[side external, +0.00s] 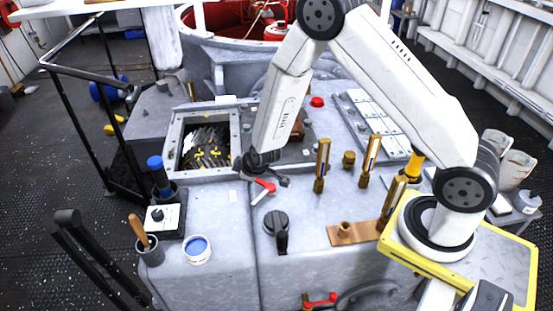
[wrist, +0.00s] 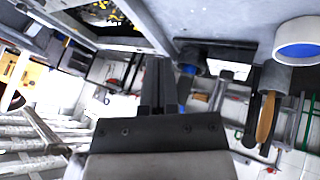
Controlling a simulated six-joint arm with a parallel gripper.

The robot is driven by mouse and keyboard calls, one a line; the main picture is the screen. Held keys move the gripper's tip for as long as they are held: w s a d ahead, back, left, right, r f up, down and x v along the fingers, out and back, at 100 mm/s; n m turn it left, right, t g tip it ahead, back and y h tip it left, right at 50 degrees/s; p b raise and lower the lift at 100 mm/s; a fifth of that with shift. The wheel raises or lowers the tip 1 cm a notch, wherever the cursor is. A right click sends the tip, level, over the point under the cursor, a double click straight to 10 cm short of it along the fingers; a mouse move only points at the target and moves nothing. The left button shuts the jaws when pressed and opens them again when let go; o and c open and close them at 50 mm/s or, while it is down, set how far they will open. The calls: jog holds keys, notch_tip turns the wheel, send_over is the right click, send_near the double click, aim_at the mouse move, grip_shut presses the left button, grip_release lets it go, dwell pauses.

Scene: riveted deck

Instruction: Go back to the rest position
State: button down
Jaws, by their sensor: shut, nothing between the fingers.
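My arm reaches from the right over the grey deck (side external: 222,225) and bends down at the elbow. My gripper (side external: 252,172) points down just right of the open hatch (side external: 176,147), close to the red-handled lever (side external: 263,193). I cannot tell whether it touches the deck or the lever. In the wrist view the two dark fingers of my gripper (wrist: 158,80) stand together, with nothing seen between them. The spot under the fingertips is partly hidden in the side view.
A blue-topped can (side external: 197,249), a cup (side external: 151,252) with a wooden handle and a blue-capped tool (side external: 158,175) stand at the left. A black knob (side external: 277,227) is in front. Upright brass posts (side external: 321,166) stand to the right. Bare deck lies between knob and can.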

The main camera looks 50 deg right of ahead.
jog(key=s+r+m+g, duration=0.2)
jog(key=s+r+m, duration=0.1)
jog(key=s+r, duration=0.4)
jog(key=s+r+m+g+y, duration=0.1)
jog(key=s+r+m+g, duration=0.1)
jog(key=s+r, duration=0.5)
jog(key=s+m, duration=0.1)
jog(key=s, duration=0.4)
jog(key=shift+s+r, duration=0.25)
jog(key=shift+r, duration=0.1)
